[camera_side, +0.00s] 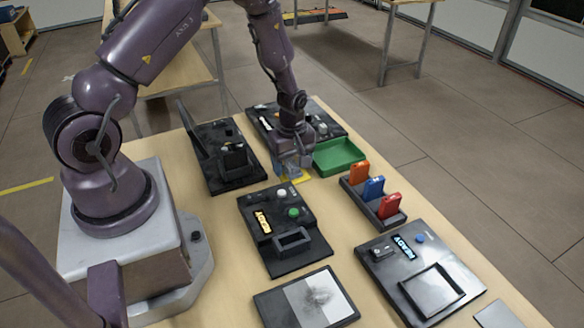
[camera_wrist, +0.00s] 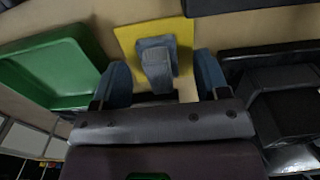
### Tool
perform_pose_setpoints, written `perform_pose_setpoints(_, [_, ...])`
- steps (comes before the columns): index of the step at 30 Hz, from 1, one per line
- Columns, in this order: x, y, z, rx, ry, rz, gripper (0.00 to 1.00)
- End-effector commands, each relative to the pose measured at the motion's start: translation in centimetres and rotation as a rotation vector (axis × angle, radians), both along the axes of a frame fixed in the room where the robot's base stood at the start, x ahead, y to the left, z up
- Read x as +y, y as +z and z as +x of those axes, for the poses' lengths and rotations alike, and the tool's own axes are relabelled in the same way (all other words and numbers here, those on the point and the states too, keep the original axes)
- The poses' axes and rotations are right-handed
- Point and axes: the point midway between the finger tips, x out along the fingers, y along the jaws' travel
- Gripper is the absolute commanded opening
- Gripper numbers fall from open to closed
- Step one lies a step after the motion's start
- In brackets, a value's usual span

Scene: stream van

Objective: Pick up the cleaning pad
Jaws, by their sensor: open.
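The cleaning pad (camera_wrist: 157,64), a grey-blue block with a raised grip on top, sits on a yellow square mat (camera_wrist: 124,38) in the wrist view. The mat also shows in the side view (camera_side: 302,179), partly hidden by my gripper. My gripper (camera_wrist: 162,80) is open, with one blue finger on each side of the pad's grip and a gap visible on both sides. In the side view my gripper (camera_side: 291,160) points down low over the mat, and the pad is hard to tell from the fingers there.
A green tray (camera_side: 339,157) stands close to the right of my gripper. Black devices (camera_side: 284,228) surround the mat. A panel with a grey smudge (camera_side: 318,295) lies at the front.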

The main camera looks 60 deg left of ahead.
Motion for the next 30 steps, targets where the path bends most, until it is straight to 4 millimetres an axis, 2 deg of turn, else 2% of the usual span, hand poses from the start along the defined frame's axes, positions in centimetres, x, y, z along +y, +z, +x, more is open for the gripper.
perform_pose_setpoints(7, [0.0, -0.3, 0.0, -0.001, 0.0, 0.0, 0.68])
perform_pose_setpoints(8, [0.0, -0.3, 0.0, -0.001, 0.0, 0.0, 0.66])
perform_pose_setpoints(12, [0.0, -0.3, 0.0, -0.001, 0.0, 0.0, 0.34])
perform_pose_setpoints(15, [0.0, -0.3, 0.0, -0.001, 0.0, 0.0, 0.15])
perform_pose_setpoints(25, [0.0, 0.0, 0.0, -0.002, 0.0, 0.001, 0.15])
perform_pose_setpoints(30, [0.0, 1.4, 0.2, -0.004, 0.0, 0.001, 0.15])
